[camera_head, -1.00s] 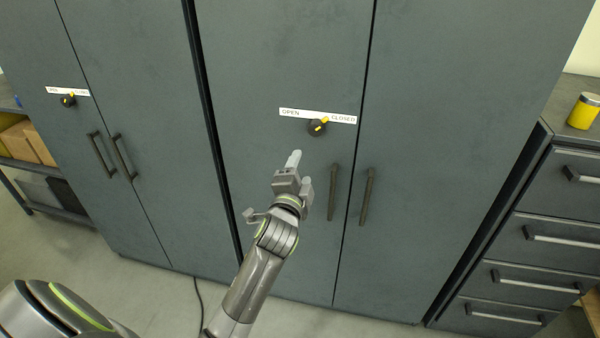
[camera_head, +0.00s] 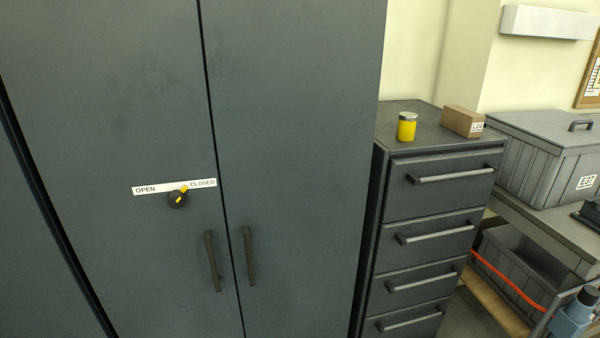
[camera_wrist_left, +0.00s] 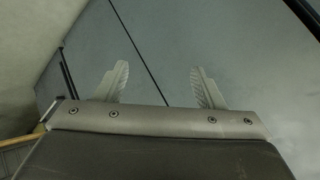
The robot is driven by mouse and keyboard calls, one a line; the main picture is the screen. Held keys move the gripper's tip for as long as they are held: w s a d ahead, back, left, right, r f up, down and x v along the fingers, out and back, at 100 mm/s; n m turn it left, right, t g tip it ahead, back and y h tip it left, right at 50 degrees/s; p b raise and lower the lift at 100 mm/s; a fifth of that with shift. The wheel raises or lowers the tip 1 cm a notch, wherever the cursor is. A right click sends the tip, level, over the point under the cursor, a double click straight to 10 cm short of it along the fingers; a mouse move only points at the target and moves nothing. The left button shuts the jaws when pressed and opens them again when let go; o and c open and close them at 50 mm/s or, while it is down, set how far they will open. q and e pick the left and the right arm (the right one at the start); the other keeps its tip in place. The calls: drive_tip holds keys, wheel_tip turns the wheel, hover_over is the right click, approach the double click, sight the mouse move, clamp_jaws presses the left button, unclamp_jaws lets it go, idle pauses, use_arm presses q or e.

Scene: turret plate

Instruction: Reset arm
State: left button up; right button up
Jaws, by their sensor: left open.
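My left gripper (camera_wrist_left: 160,88) shows in the left wrist view with its two fingers spread wide apart and nothing between them. Grey cabinet doors with a dark seam lie beyond the fingers. There, the black knob (camera_head: 177,199) with a yellow pointer sits on the left door of the tall grey cabinet (camera_head: 290,120). Its pointer is turned towards the word CLOSED on the white label (camera_head: 160,188). My right gripper is not in view.
Two dark door handles (camera_head: 212,262) flank the cabinet's seam. A grey drawer unit (camera_head: 428,189) stands to the right, with a yellow jar (camera_head: 407,126) and a brown box (camera_head: 462,121) on top. A grey lidded crate (camera_head: 545,160) stands on a shelf further right.

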use_arm(q)
drive_tip(key=s+f+n+g+b, duration=0.1)
drive_tip(key=s+f+n+g, duration=0.25)
drive_tip(key=s+f, duration=1.15)
drive_tip(key=s+f+n+g, duration=0.2)
drive_tip(key=s+f, duration=0.2)
drive_tip(key=s, duration=0.7)
drive_tip(key=s+f+n+g+h+b, duration=0.1)
drive_tip(key=s+f+n+g, duration=0.1)
drive_tip(key=s, duration=1)
drive_tip(key=shift+a+f, duration=0.35)
drive_tip(key=shift+f, duration=0.55)
drive_tip(key=shift+s+g, duration=0.1)
drive_tip(key=shift+g, duration=0.15)
